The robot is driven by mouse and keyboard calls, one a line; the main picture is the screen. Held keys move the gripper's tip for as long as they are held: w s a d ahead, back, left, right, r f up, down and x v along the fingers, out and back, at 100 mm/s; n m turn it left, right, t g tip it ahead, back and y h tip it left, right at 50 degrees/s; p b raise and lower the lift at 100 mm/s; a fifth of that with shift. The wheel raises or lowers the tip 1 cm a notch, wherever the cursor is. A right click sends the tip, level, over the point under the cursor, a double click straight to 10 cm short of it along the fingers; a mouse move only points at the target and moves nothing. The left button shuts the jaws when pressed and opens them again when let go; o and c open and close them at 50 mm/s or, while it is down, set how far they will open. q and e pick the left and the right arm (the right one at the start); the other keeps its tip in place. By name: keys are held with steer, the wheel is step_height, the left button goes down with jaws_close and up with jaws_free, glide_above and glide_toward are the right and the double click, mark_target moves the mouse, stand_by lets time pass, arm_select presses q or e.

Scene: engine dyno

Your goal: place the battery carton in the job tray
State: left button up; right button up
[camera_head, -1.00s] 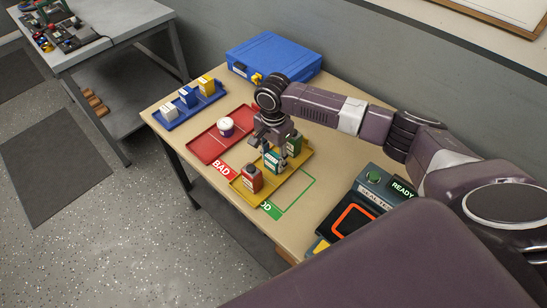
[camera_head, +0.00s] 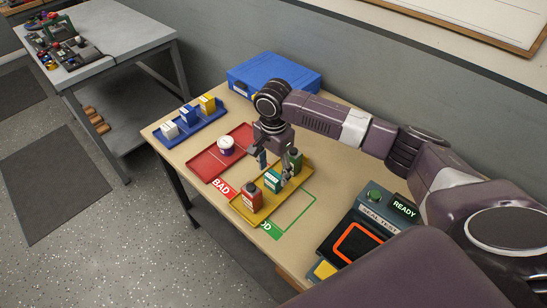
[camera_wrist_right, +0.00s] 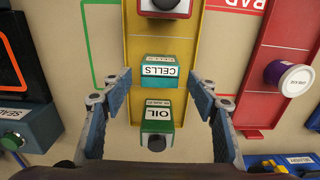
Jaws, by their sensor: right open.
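The battery carton is a teal box labelled CELLS (camera_head: 272,182). It stands in the yellow job tray (camera_head: 246,216), between a red bottle (camera_head: 251,197) and a green bottle (camera_head: 296,160). My right gripper (camera_head: 279,165) is open and empty above the tray, just over the carton. In the right wrist view, the carton (camera_wrist_right: 165,71) lies beyond the spread fingertips (camera_wrist_right: 160,88), apart from both. The green bottle labelled OIL (camera_wrist_right: 157,128) shows between the fingers. My left gripper is not in view.
A red tray (camera_head: 206,163) marked BAD holds a white-and-purple tub (camera_head: 226,145). A blue tray (camera_head: 185,128) holds small cartons. A blue case (camera_head: 275,75) stands behind. A green outlined area (camera_head: 295,212) beside the yellow tray is bare. A seal tester (camera_head: 365,225) stands at right.

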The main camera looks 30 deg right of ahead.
mark_target(274, 175)
step_height(274, 175, up, 8)
steer(key=b, duration=0.1)
steer(key=shift+r, duration=0.25)
